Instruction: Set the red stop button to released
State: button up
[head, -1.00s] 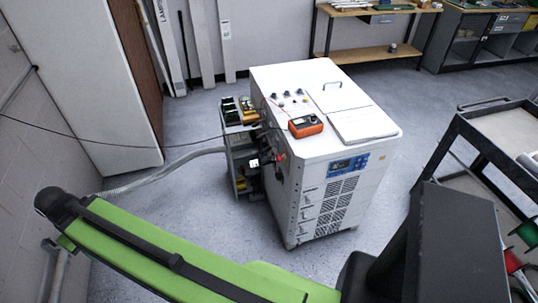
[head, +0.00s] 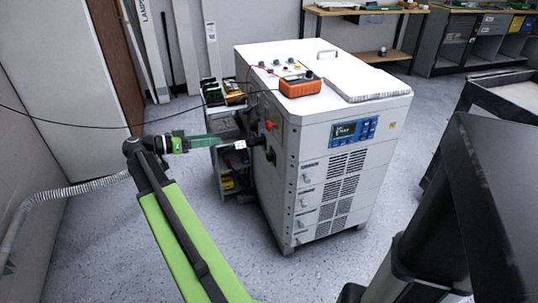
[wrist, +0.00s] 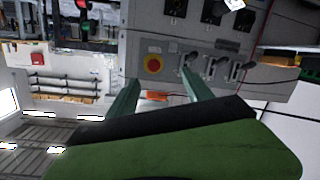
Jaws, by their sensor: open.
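The red stop button (wrist: 153,64), round on a yellow surround, is on a grey panel in the wrist view. In the head view a red knob (head: 270,125), probably this button, sticks out from the left side of the white cabinet (head: 310,150). I cannot tell from its face whether it is pressed or released. My gripper (wrist: 160,84) is open, and the button appears between and beyond its two green fingers. In the head view my gripper (head: 218,141) is left of the cabinet's side, apart from the red knob. Nothing shows between the fingers.
Grey levers (wrist: 192,66) sit on the panel right of the button. An orange meter (head: 300,86) and a white pad (head: 365,84) lie on the cabinet top. A black cable (head: 75,124) crosses on the left. A dark cart (head: 490,95) stands at right.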

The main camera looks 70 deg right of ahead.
jog(key=s+d+m+g+b, duration=0.2)
jog(key=s+d+m, duration=0.1)
send_near(267, 126)
jog(key=p+x, duration=0.1)
jog(key=x, duration=0.9)
jog(key=shift+s+d+f, duration=0.1)
jog(key=shift+d, duration=0.15)
jog(key=shift+c, duration=0.5)
grip_shut()
